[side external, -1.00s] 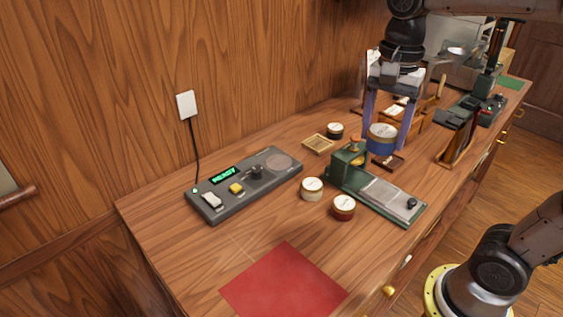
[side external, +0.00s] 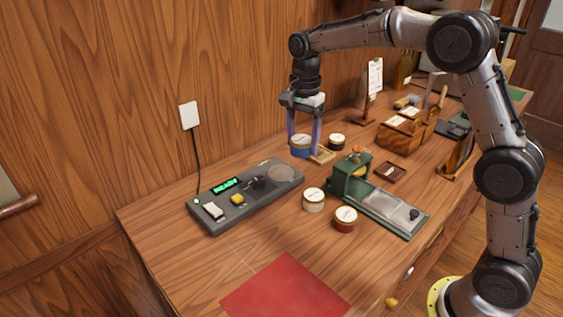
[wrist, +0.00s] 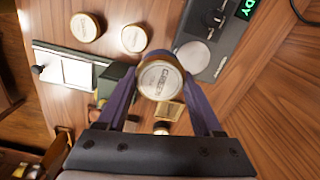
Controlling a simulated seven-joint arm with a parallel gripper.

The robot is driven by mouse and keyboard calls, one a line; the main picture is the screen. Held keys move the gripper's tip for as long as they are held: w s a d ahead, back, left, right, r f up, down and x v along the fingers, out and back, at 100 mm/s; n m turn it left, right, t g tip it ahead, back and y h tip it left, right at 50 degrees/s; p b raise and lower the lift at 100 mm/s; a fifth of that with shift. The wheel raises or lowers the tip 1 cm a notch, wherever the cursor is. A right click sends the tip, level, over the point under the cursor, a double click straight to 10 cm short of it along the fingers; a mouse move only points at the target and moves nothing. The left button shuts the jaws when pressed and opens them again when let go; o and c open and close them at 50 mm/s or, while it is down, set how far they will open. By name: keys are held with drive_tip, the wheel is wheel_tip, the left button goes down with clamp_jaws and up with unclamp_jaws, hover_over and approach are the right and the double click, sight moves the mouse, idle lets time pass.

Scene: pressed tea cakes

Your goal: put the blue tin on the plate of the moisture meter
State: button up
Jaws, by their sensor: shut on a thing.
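My gripper (side external: 303,143) is shut on the blue tin (side external: 301,151), with one purple finger on each side of it. In the wrist view the tin's pale labelled lid (wrist: 160,81) shows between the fingers. The tin is held up near the wall side of the bench, just behind and to the right of the moisture meter (side external: 236,206). The meter is a dark grey slab with a green READY display. Its round plate (side external: 279,174) is bare, at the end nearer the tin; it also shows in the wrist view (wrist: 193,56).
A cream tin (side external: 313,204) and a red tin (side external: 345,223) stand right of the meter, beside a green press (side external: 350,178). A red mat (side external: 284,288) lies in front.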

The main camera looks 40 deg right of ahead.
hover_over(282, 171)
wheel_tip(282, 171, down, 7)
drive_tip(key=shift+a+f, duration=0.1)
drive_tip(key=shift+f, duration=1.45)
drive_tip(key=shift+f, duration=0.1)
drive_tip(key=o, duration=1.4)
wheel_tip(282, 171, up, 12)
drive_tip(key=shift+s+r, duration=0.1)
drive_tip(key=shift+r, duration=0.1)
